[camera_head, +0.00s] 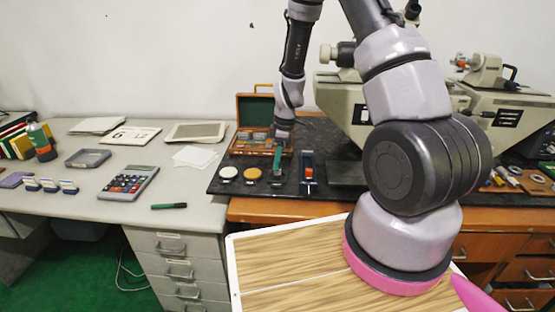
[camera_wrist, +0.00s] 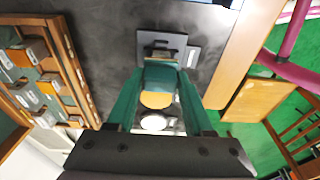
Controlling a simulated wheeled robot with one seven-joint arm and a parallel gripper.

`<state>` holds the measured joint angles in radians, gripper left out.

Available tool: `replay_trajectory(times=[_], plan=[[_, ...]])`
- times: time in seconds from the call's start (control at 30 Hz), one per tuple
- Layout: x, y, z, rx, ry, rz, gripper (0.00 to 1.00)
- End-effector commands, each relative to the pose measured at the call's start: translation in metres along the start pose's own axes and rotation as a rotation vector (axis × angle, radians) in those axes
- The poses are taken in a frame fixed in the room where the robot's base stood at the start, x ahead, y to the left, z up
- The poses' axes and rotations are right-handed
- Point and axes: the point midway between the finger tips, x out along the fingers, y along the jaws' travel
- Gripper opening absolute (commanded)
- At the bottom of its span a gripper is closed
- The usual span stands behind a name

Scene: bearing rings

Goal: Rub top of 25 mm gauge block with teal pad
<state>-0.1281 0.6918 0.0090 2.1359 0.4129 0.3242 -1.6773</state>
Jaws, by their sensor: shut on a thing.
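My gripper (camera_wrist: 160,80) is shut on the teal pad (camera_wrist: 160,76), which sits between its two green fingers in the wrist view. In the head view my gripper (camera_head: 277,158) is low over the dark mat, between the orange disc and a small black stand. I cannot tell whether the pad touches anything below it. Several gauge blocks (camera_wrist: 32,52) sit in the open wooden case at the left of the wrist view. I cannot tell which block is the 25 mm one. Whatever lies directly under the pad is hidden.
An orange disc (camera_head: 252,173) and a cream disc (camera_head: 228,172) lie left of my gripper. The wooden case (camera_head: 243,143) is behind.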

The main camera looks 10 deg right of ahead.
Motion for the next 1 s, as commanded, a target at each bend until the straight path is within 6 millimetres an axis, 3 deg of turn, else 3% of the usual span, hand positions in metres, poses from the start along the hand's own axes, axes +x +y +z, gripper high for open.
replay_trajectory(times=[1.0], plan=[[0.0085, 0.0009, 0.0012, 0.0, 0.0, 0.0, 0.0]])
